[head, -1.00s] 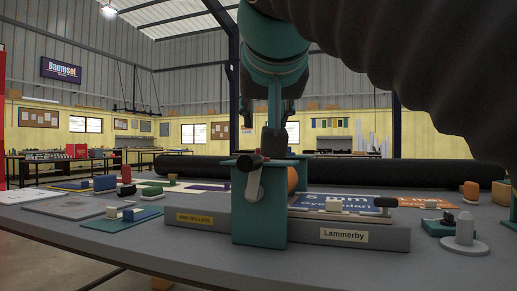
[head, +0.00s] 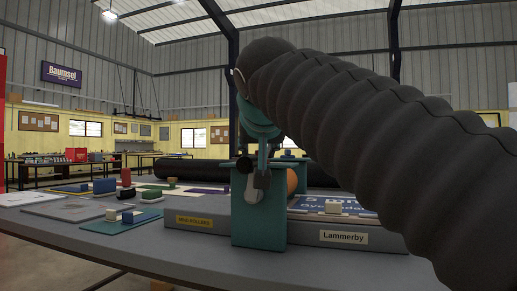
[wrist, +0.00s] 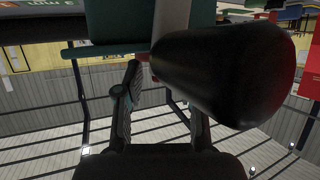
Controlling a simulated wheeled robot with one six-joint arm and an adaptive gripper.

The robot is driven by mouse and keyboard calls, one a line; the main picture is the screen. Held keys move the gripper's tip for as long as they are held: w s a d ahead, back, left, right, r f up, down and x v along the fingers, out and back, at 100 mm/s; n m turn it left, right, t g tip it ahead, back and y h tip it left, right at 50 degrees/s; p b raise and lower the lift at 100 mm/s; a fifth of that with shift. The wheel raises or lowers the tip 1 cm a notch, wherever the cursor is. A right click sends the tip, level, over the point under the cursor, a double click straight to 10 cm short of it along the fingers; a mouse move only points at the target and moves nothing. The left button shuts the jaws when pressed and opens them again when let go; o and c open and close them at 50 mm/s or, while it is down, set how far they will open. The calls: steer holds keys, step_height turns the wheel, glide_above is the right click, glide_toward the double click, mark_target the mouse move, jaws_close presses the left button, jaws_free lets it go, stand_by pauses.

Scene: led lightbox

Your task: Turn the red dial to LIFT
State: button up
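No dial that I can make out as red shows in the head view; no LIFT mark is readable. A teal housing (head: 259,225) stands on a grey base, with a pale crank arm (head: 252,194) and a black knob (head: 245,165) on its near side. In the wrist view a large black handle (wrist: 235,75) fills the upper right, close to the camera. A small red bit (wrist: 144,57) shows beside its left end. My gripper (wrist: 165,88) has its fingers apart, with the handle hiding part of the right one. In the head view my arm hides most of the gripper.
The grey base (head: 209,240) carries a "Lammerby" label (head: 344,237). A blue sign plate (head: 350,205) and an orange round part (head: 292,181) are behind the housing. Coloured blocks on mats (head: 120,218) lie to the left. My arm covers the table's right side.

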jaws_close()
steer(key=shift+d, duration=0.2)
steer(key=shift+a, duration=0.15)
steer(key=shift+r+n+y+p, duration=0.1)
steer(key=shift+n+y+p, duration=0.2)
steer(key=shift+n+y, duration=0.1)
stand_by(0.3)
steer(key=shift+n+g+y+p, duration=0.5)
steer(key=shift+n+y+p, duration=0.1)
steer(key=shift+n+y, duration=0.9)
steer(key=n+g+y, duration=0.1)
steer(key=n+y, duration=0.1)
steer(key=shift+w+y, duration=0.1)
steer(key=shift+y, duration=0.3)
steer(key=shift+n+g+y, duration=1)
steer(key=shift+n+g, duration=0.1)
steer(key=shift+n, duration=0.2)
steer(key=shift+n+g+y, duration=0.3)
steer(key=shift+n+y, duration=0.1)
